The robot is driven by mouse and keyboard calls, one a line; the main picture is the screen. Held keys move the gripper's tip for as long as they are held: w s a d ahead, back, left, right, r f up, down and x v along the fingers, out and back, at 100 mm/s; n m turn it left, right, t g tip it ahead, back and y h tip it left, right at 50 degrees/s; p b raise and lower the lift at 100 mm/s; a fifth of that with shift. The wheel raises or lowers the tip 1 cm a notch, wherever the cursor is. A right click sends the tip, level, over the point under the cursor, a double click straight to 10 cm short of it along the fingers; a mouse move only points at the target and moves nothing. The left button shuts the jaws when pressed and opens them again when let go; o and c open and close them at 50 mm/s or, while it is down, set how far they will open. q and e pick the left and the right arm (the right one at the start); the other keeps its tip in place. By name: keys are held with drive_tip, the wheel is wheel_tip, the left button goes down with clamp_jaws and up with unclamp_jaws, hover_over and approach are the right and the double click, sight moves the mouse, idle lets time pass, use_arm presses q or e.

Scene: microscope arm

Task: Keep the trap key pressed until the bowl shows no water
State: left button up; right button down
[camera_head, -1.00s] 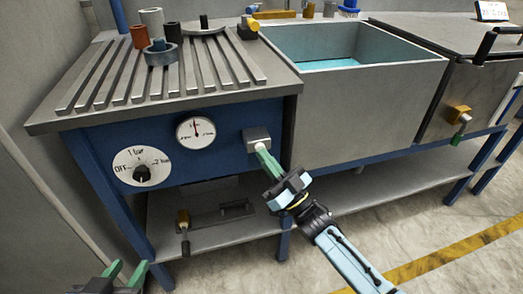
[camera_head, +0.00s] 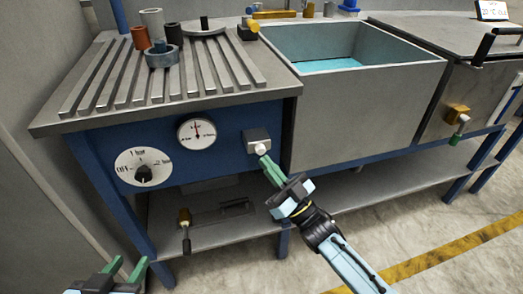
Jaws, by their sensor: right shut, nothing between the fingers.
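A grey box with a round white button (camera_head: 261,149) sits on the blue front panel; I cannot tell whether this is the trap key. My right gripper (camera_head: 266,162) is shut and empty, its green fingertips just below and right of the button. I cannot tell whether they touch it. My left gripper (camera_head: 125,271) is open and empty at the bottom left, its green fingers apart. No bowl is clearly identifiable; the open grey basin (camera_head: 395,105) at the upper right shows blue water (camera_head: 330,65).
The panel also has an OFF/1 bar/2 bar knob (camera_head: 143,174) and a round gauge (camera_head: 197,132). A brass fitting with a dark handle (camera_head: 185,230) is by the lower shelf. Several cylinders stand on the slatted top. Another brass valve (camera_head: 458,115) is at the right.

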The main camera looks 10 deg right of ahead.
drive_tip(key=shift+s+d+p, duration=0.1)
drive_tip(key=shift+s+p, duration=1.1)
drive_tip(key=shift+s, duration=1.15)
